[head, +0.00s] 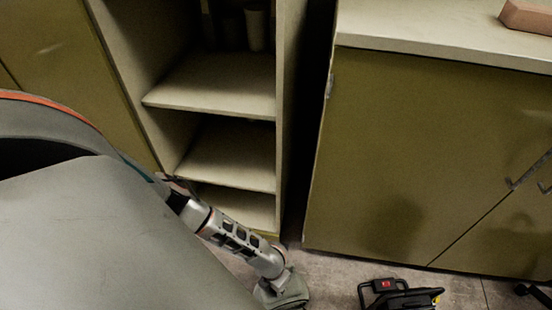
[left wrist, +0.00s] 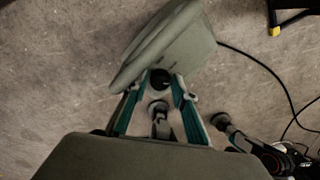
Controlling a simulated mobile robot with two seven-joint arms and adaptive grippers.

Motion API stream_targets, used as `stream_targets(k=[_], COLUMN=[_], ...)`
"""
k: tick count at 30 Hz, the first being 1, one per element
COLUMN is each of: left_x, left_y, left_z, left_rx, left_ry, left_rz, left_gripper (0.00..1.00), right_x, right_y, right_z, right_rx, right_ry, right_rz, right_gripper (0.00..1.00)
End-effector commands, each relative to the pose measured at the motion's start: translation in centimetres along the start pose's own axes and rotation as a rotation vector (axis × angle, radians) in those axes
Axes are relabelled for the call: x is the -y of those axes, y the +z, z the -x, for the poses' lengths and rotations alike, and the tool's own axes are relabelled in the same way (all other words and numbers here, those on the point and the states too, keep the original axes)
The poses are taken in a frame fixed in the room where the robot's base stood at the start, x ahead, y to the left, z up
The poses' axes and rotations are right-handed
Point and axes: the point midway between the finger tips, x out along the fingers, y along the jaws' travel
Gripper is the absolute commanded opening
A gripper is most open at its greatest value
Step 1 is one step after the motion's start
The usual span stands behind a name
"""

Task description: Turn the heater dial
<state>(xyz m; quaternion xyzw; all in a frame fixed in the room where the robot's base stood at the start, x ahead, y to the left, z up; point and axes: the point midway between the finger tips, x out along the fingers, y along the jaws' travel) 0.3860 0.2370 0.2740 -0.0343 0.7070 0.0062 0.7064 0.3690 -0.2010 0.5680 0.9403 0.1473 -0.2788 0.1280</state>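A black device (head: 400,296) with a red switch on top and a yellow tip stands on the floor at the bottom of the head view. I cannot tell whether it is the heater, and no dial shows on it. In the left wrist view, teal-edged parts of my own hardware fill the middle. A grey arm-like part with dark slots slants across the lower middle of the head view. I do not see my right gripper.
An open shelf unit (head: 210,88) and an olive cabinet (head: 400,150) stand ahead with a dark narrow gap between them. A pinkish block (head: 528,15) lies on the worktop. In the left wrist view, a black cable (left wrist: 270,72) crosses the floor beside a yellow-footed black frame (left wrist: 290,18).

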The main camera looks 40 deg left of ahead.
Motion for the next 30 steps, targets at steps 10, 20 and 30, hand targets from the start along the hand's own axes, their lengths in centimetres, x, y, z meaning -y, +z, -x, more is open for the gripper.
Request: stream_targets(k=[10, 20, 30], left_x=[0.01, -0.01, 0.02], left_y=[0.14, 0.14, 0.10], left_z=[0.08, 0.10, 0.19], left_rx=[0.002, 0.003, 0.011], left_ry=[0.000, 0.000, -0.001], left_rz=[0.000, 0.028, 0.227], left_gripper=[0.00, 0.00, 0.00], right_x=[0.01, 0.05, -0.11], right_y=[0.19, 0.42, 0.34], right_z=[0.09, 0.21, 0.29], right_rx=[0.003, 0.007, 0.008], right_ry=[0.000, 0.000, 0.004], right_rz=[-0.001, -0.002, -0.002], right_gripper=[0.40, 0.40, 0.40])
